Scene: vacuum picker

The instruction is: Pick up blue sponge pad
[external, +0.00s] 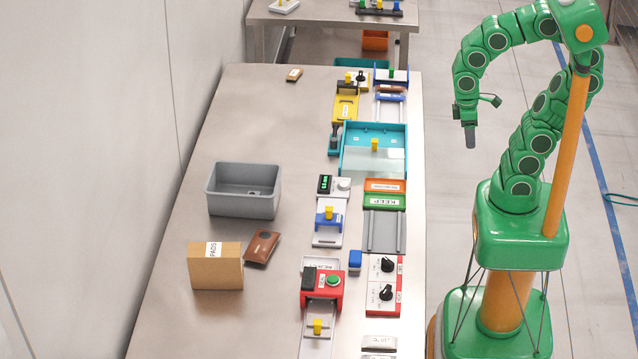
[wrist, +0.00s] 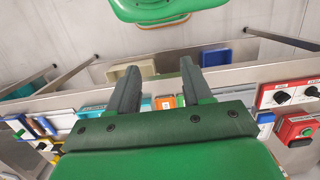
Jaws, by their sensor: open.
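A small blue block (external: 355,260), which looks like the blue sponge pad, sits on the steel table near its right edge. A blue patch at the right of the wrist view (wrist: 265,118) may be the same block, but I cannot be sure. My gripper (external: 470,138) hangs in the air to the right of the table, well apart from the block and pointing down. In the wrist view its two dark fingers (wrist: 157,78) are spread with nothing between them.
The red button box (external: 321,287) and the knob panel (external: 384,285) stand close to the block. A grey bin (external: 243,190), a cardboard box (external: 215,266) and a brown pouch (external: 262,246) are at the left. Bare table lies around the bin.

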